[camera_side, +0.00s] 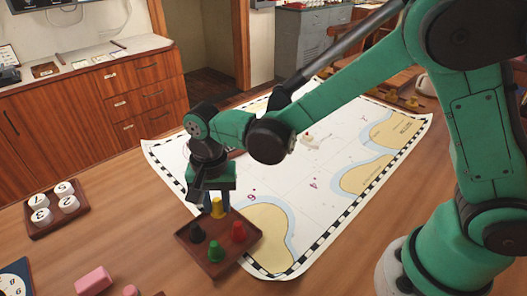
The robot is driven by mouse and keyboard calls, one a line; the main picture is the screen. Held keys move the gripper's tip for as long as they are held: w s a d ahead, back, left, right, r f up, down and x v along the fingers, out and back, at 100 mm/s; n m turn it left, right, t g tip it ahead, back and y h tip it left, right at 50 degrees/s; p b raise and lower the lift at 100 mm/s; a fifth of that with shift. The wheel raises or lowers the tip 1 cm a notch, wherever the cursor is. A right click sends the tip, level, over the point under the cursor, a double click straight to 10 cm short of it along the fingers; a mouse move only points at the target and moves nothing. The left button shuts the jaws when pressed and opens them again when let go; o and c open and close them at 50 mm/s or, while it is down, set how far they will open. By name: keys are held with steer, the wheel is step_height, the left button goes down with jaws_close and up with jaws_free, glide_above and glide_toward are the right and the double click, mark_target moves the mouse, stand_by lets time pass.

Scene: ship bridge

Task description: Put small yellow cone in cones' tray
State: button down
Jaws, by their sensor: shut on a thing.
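The small yellow cone (217,208) is at the back corner of the cones' tray (240,262), a square dark brown tray. My gripper (214,200) points down over that corner, with its fingers shut on the yellow cone. I cannot tell whether the cone's base touches the tray floor. In the tray stand a black cone (197,233) at the left, a red cone (238,232) at the right and a green cone (215,251) at the front.
The tray lies partly on a white sea chart (320,190) on the wooden table. Another tray (40,228) with several white numbered discs is at the left. A pink block (93,281) lies at the front left. Bare table separates them.

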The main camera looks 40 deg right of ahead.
steer(key=shift+f, duration=0.85)
steer(key=shift+f, duration=0.15)
steer(key=c, duration=0.9)
jaws_free()
